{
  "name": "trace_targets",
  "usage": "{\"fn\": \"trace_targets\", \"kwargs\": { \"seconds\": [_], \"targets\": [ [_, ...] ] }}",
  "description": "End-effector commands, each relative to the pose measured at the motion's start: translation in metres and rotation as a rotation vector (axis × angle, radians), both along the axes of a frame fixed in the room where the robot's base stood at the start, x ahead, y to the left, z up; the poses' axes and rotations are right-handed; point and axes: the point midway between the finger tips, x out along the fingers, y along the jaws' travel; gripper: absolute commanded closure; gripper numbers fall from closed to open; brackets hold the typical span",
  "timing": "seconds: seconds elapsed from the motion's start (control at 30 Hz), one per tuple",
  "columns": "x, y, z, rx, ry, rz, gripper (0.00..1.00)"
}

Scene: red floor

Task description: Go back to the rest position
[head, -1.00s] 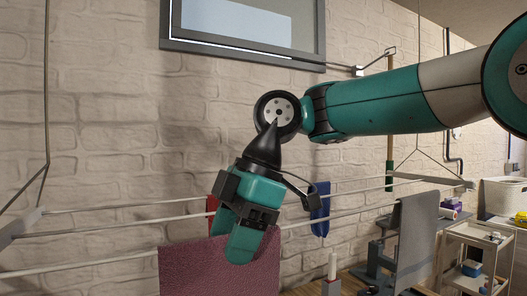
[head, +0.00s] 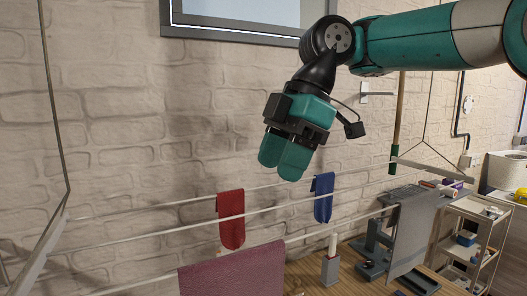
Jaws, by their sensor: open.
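My gripper (head: 284,168) hangs from my teal arm in the upper middle of the head view, its fingers pointing down. It is open and nothing shows in it. It is above the drying rack's rods and apart from the cloths. A maroon cloth (head: 232,273) hangs over the front rod at the bottom.
The hanging rack (head: 44,250) spans the view on thin rods. A grey cloth (head: 413,232) hangs at its right end. A window (head: 245,18) is set in the white brick wall behind. A shelf cart (head: 470,240) stands at right. Space around my gripper is clear.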

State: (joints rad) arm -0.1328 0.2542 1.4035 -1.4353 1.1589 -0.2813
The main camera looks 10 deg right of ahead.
Motion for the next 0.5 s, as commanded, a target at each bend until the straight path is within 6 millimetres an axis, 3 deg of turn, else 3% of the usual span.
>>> {"fn": "trace_targets", "kwargs": {
  "seconds": [0.17,0.27,0.5],
  "targets": [
    [-0.037,0.011,-0.057,0.034,0.139,-0.234,0.45],
    [-0.067,0.013,-0.106,0.041,0.237,-0.45,0.45],
    [-0.137,-0.017,-0.232,-0.019,0.37,-0.919,0.45]
  ]
}}
